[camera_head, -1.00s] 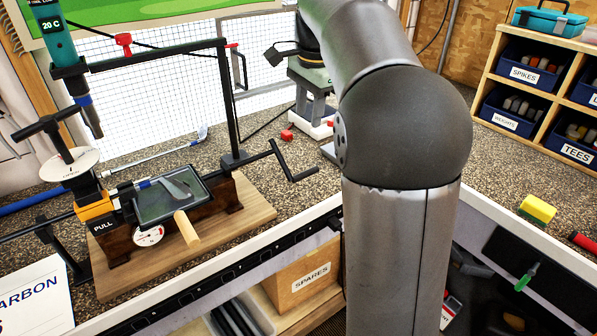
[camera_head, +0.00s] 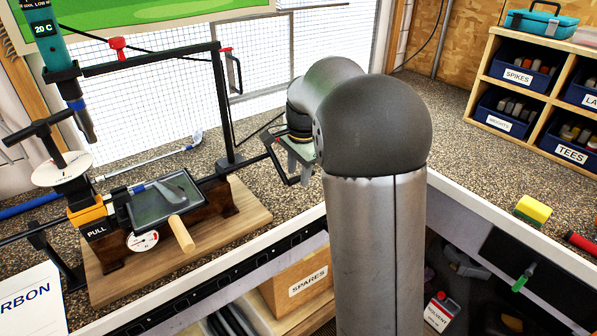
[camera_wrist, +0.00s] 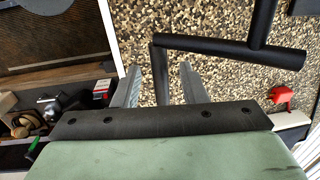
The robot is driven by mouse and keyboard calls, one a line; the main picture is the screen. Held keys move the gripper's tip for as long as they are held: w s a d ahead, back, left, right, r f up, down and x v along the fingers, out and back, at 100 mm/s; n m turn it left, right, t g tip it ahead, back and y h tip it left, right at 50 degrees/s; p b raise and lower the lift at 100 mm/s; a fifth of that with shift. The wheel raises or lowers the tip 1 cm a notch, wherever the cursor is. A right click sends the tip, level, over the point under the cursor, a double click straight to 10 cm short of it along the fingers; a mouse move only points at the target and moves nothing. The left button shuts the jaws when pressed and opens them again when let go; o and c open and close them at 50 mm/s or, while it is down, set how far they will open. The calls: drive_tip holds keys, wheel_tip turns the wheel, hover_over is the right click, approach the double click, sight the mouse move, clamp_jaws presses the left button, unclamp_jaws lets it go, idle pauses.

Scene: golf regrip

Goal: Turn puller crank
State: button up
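The puller crank (camera_head: 277,160) is a thin black bent bar at the right end of the puller's shaft. It also shows in the wrist view (camera_wrist: 225,47), with one black bar reaching down between my fingers. My gripper (camera_wrist: 157,88) is open, with a grey finger on each side of that bar and a visible gap. In the head view my gripper (camera_head: 300,160) is beside the crank's outer end, partly hidden by my arm. The puller (camera_head: 97,230) stands on a wooden base (camera_head: 245,203), with a yellow-orange block marked PULL.
A black upright post (camera_head: 222,110) stands close behind the crank. A red object (camera_wrist: 282,95) lies on the speckled bench to the right in the wrist view. The bench right of my arm is mostly clear.

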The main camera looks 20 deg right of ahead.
drive_tip(key=shift+f, duration=0.25)
clamp_jaws()
drive_tip(key=shift+r, duration=0.15)
